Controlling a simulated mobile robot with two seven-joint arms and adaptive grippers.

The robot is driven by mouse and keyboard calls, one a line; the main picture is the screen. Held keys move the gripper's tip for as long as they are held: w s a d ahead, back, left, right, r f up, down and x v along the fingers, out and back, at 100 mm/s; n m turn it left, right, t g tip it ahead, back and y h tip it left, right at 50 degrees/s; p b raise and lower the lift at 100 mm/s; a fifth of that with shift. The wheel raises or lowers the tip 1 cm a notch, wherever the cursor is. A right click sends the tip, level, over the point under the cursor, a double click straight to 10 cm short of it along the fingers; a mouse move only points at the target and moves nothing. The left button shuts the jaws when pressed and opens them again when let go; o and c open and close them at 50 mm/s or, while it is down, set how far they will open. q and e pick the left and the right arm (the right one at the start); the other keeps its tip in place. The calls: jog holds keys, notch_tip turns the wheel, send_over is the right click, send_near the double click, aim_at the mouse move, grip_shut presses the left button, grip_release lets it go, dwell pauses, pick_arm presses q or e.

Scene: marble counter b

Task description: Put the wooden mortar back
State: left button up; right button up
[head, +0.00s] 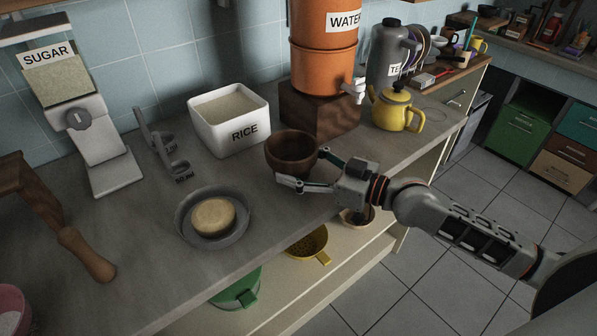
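The wooden mortar (290,148) is a dark brown round bowl, upright near the front of the marble counter, in front of a wooden block. My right gripper (303,168) reaches it from the right with its fingers spread apart. One finger crosses the mortar's lower front and the other is by its right rim. Whether the fingers press on it is unclear, and so is whether its base touches the counter. My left gripper is out of view.
A white rice bin (229,121) stands behind left of the mortar. The wooden block (318,108) carries an orange water dispenser (322,68). A yellow teapot (396,109) is to the right. A grey dish (213,236) with a round yellowish piece is front left. Bowls sit on the shelf below.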

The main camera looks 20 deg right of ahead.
jog(key=shift+f, duration=0.85)
jog(key=shift+f+b, duration=0.15)
jog(key=shift+b, duration=0.15)
jog(key=o, duration=1.4)
